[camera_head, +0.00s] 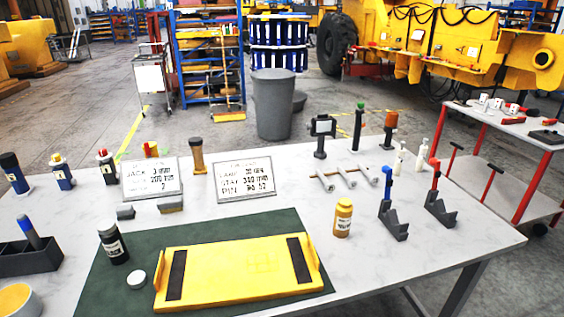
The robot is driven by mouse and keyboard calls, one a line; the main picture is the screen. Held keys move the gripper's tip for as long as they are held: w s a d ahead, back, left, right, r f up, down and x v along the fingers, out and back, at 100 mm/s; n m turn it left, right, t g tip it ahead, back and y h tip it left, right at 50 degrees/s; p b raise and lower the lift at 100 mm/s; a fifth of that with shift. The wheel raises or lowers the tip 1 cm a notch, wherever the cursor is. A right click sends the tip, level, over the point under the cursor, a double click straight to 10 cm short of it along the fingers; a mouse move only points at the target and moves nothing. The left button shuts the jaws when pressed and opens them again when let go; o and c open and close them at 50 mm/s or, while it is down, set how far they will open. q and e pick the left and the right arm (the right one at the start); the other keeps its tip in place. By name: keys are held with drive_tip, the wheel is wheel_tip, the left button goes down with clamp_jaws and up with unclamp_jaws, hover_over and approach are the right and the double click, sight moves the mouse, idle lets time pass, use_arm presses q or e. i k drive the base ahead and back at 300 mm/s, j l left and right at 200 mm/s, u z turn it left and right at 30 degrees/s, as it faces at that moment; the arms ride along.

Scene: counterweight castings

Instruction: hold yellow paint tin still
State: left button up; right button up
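An open round tin (15,300) with a pale wall and yellow contents, which looks like the yellow paint tin, stands at the table's near left corner. The frame's edge cuts off part of it. A small yellow jar (343,218) with a yellow lid and a label stands upright right of the green mat. Neither of my grippers is in view, and nothing is seen touching the tin or the jar.
A yellow plate (238,270) with two dark strips lies on the green mat (110,287). Nearby are a dark bottle (112,243), a white cap (136,279) and a dark grey holder (28,258). Two grey stepped stands (393,222) (440,211) stand at the right. Signs and bottles line the back.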

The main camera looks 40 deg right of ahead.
sight(343, 217)
drive_tip(key=z, duration=1.55)
drive_tip(key=k+j, duration=0.1)
drive_tip(key=j, duration=0.55)
drive_tip(key=k+z, duration=0.05)
